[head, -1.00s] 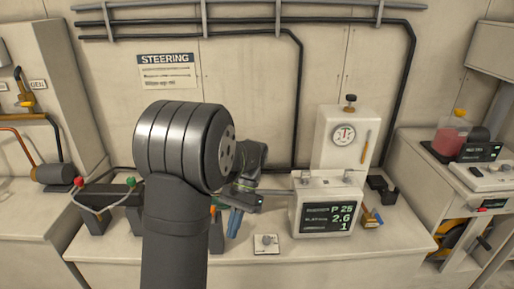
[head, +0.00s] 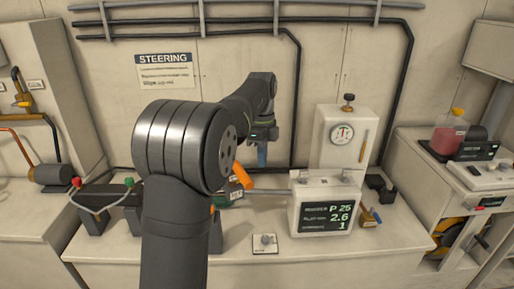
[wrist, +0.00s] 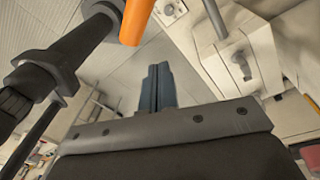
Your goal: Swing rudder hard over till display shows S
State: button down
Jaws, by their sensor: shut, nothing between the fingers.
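The display box (head: 325,208) stands on the bench right of my arm; its screen reads P 25, then 2.6 and 1. A round gauge (head: 342,133) is on the white housing behind it. An orange handle (head: 243,176) shows left of the box, partly hidden by my arm; it also shows at the top of the wrist view (wrist: 136,20). A grey rod runs from near the handle to the box. My gripper (head: 262,153) has blue fingers, shut and empty, above and behind the handle, apart from it. The fingers show mid-frame in the wrist view (wrist: 157,88).
A small white plate with a knob (head: 265,243) lies at the bench front. Dark blocks with red and green terminals (head: 104,205) stand left. A brass padlock-like piece (head: 369,217) is right of the display. A STEERING sign (head: 164,68) hangs on the wall. The bench front is mostly clear.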

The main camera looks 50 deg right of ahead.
aim_at(241, 173)
jog(key=w+d+f+m+t, duration=0.1)
jog(key=w+f+m, duration=0.2)
jog(key=f, duration=0.6)
jog(key=shift+w+d+m+h, duration=0.15)
jog(key=shift+m+h, duration=0.25)
jog(key=shift+m, duration=0.1)
jog(key=shift+r, duration=0.1)
jog(key=shift+w+a, duration=0.3)
jog(key=shift+a, duration=0.55)
jog(key=shift+w+a, duration=0.25)
jog(key=shift+a, duration=0.6)
jog(key=shift+w+a, duration=0.3)
jog(key=shift+a, duration=0.55)
jog(key=shift+a, duration=0.1)
jog(key=shift+w+a, duration=0.3)
jog(key=shift+a, duration=0.35)
jog(key=shift+w+a, duration=0.3)
jog(key=shift+a, duration=0.35)
jog(key=shift+w+a, duration=0.1)
